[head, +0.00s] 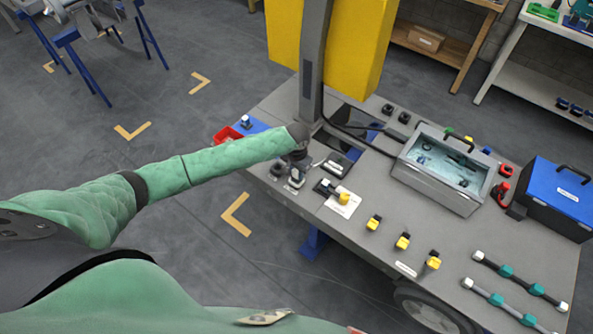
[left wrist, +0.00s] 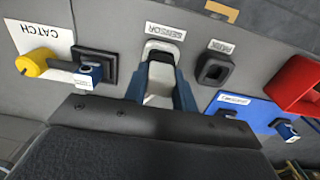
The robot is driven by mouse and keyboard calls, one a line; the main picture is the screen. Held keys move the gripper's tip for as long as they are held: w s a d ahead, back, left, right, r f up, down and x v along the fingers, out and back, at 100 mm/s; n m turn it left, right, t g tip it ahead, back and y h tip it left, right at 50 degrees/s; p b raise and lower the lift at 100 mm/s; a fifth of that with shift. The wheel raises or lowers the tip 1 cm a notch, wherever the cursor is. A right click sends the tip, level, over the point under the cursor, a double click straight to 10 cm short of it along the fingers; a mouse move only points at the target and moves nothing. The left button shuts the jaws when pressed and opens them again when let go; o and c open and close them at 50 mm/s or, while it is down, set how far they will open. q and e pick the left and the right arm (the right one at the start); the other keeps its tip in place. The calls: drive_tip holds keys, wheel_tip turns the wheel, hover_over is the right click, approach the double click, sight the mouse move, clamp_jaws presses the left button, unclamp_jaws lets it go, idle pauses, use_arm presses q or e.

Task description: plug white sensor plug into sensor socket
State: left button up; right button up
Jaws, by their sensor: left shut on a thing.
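In the left wrist view, my left gripper (left wrist: 160,92) has its two blue-grey fingers closed around the white sensor plug (left wrist: 158,86). The dark sensor socket (left wrist: 163,50), under a label reading SENSOR, is right at the plug's far end. The plug's front end is at the socket mouth, but I cannot tell how far it sits inside. In the head view my left gripper (head: 297,163) points down at the left part of the bench, with a white piece (head: 296,181) just below it. My right gripper is not in view.
A second dark socket (left wrist: 215,70) stands beside the sensor socket. A CATCH card with a yellow knob (left wrist: 35,63) lies on the other side. A blue mat (left wrist: 255,112) and red tray (left wrist: 298,85) are near. A grey column (head: 313,70) rises behind the gripper.

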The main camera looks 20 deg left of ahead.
use_arm(q)
drive_tip(key=shift+f, duration=0.8)
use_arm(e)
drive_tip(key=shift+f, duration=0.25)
use_arm(q)
drive_tip(key=o, duration=1.1)
drive_tip(key=shift+c, duration=0.2)
drive_tip(key=shift+r+b, duration=0.25)
drive_tip(key=shift+b, duration=0.15)
wheel_tip(320, 180, up, 6)
drive_tip(key=shift+b, duration=1.05)
drive_tip(key=shift+r, duration=0.7)
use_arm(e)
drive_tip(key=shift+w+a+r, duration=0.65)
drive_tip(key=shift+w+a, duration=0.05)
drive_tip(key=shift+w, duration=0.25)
